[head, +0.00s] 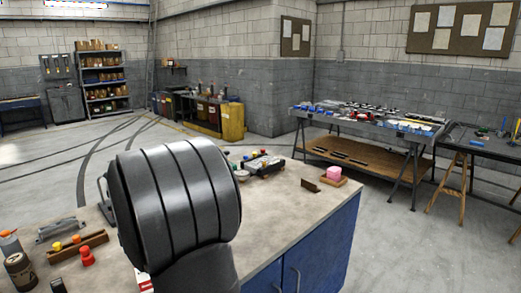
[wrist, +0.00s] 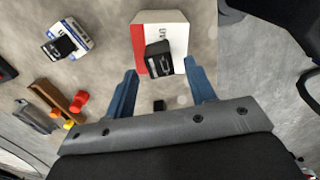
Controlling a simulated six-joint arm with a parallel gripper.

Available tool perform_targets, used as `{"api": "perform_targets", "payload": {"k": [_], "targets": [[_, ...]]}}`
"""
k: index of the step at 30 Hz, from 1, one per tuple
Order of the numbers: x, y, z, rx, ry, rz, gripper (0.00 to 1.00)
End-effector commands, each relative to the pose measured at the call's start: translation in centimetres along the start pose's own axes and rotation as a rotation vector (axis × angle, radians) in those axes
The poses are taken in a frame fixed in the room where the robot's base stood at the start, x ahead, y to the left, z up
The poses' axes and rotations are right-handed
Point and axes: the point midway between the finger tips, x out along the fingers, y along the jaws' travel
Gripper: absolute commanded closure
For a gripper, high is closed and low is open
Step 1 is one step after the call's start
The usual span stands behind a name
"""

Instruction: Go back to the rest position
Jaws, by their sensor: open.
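My gripper (wrist: 160,72) shows in the wrist view with its two blue fingers spread apart and nothing held between them. Past the fingertips lies a red and white box (wrist: 143,30) with a small black block (wrist: 158,60) on it. I cannot tell how far the fingertips are above it. In the head view my own large grey arm link covers the middle of the workbench (head: 285,212), and the gripper is hidden.
In the wrist view, a blue and white box (wrist: 67,38) with a black piece and a wooden rack (wrist: 43,97) beside red pieces (wrist: 78,101) lie left. Open floor (head: 385,245) lies beyond.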

Motion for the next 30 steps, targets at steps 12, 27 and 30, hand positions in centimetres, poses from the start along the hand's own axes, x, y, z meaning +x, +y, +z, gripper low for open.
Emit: {"api": "perform_targets", "payload": {"k": [12, 27, 30], "targets": [[3.1, 0.1, 0.0, -0.001, 0.000, 0.002, 0.50], [-7.3, 0.1, 0.0, 0.000, -0.001, 0.004, 0.50], [-7.6, 0.0, 0.0, 0.000, 0.001, -0.005, 0.50]]}}
